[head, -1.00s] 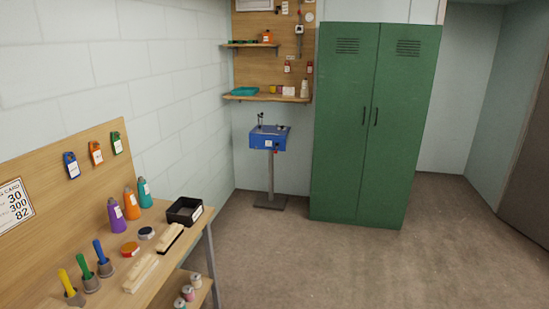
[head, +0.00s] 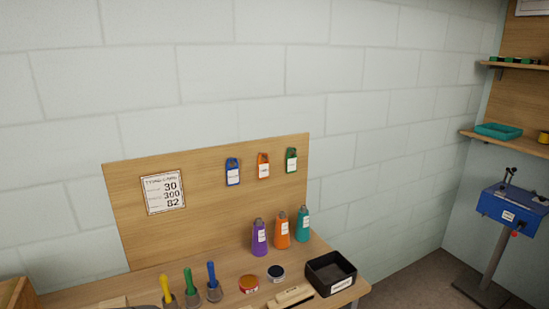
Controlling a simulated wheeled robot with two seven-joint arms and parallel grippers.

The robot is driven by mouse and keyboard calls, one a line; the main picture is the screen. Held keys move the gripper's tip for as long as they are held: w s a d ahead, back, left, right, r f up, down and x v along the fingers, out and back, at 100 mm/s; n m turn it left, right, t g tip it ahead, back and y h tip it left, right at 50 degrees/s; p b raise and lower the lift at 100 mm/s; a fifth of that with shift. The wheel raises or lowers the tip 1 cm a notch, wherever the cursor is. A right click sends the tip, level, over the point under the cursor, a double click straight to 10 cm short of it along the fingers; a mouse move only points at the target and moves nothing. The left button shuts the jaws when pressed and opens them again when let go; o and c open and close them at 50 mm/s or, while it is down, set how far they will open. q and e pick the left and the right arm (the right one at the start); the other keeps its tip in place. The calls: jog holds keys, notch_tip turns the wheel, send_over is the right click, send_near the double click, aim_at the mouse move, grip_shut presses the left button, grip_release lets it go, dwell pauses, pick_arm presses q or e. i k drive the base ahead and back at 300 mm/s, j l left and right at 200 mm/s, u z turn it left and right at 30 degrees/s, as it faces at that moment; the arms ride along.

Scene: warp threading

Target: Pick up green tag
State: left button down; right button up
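The green tag (head: 291,160) hangs on the wooden back board (head: 215,190) above the bench. It is the rightmost of three tags, with an orange tag (head: 263,165) to its left and a blue tag (head: 232,171) further left. Each tag has a white label on its front. Neither of my grippers shows in the head view.
Below the tags, purple (head: 259,239), orange (head: 282,231) and teal (head: 302,224) bottles stand on the bench. A black bin (head: 330,274), two round tins and several colored-handled tools are near the front. A blue stand (head: 512,207) is at the right.

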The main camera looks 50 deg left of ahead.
aim_at(291, 160)
jog(key=i+l+u, duration=0.1)
jog(key=i+u, duration=0.15)
jog(key=u, duration=0.15)
jog(key=i+l+u, duration=0.2)
jog(key=u, duration=0.2)
jog(key=i+l+u, duration=0.2)
jog(key=u, duration=0.25)
jog(key=i+l+u, duration=0.15)
jog(key=l+u, duration=0.65)
jog(key=i+j, duration=0.1)
